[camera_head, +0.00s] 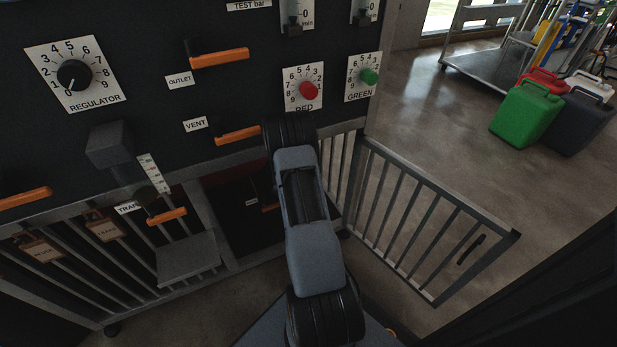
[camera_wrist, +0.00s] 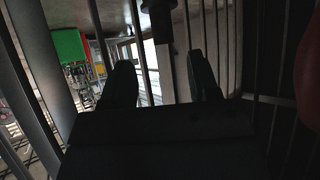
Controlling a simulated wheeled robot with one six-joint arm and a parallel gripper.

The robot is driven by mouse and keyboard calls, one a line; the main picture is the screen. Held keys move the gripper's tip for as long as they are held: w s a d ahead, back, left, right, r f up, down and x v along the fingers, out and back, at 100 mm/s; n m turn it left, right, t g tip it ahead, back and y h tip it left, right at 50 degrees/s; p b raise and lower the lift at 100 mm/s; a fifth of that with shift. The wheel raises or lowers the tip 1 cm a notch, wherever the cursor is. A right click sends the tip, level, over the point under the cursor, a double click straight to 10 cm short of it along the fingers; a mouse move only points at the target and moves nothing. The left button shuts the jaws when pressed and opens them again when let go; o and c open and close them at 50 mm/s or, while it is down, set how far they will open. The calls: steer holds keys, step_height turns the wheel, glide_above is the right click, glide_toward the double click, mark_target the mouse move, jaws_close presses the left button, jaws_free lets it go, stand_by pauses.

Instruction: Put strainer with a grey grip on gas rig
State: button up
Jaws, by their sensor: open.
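The gas rig (camera_head: 150,30) fills the left of the head view as a dark panel with dials and orange levers. I cannot make out a strainer with a grey grip in either view. A grey block-shaped fitting (camera_head: 108,145) sits on the rig above the "TRAP" label; I cannot tell whether it is a strainer. My gripper (camera_wrist: 163,80) is open in the wrist view, its two dark fingers apart with nothing held between them. Vertical bars show beyond the fingers. In the head view my arm hides the gripper.
An open barred gate (camera_head: 405,215) with a black handle stands right of the rig's low opening (camera_head: 235,205). A small grey shelf (camera_head: 188,262) lies below the trap. A green canister (camera_head: 526,115) and other canisters stand by a trolley (camera_head: 497,70). The floor between is clear.

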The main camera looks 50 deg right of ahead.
steer(key=b+x, duration=0.2)
steer(key=x, duration=0.2)
steer(key=shift+w+f, duration=0.2)
steer(key=shift+f, duration=0.15)
steer(key=shift+b+x, duration=0.7)
steer(key=shift+x, duration=0.75)
steer(key=shift+d+r, duration=0.1)
jaws_close()
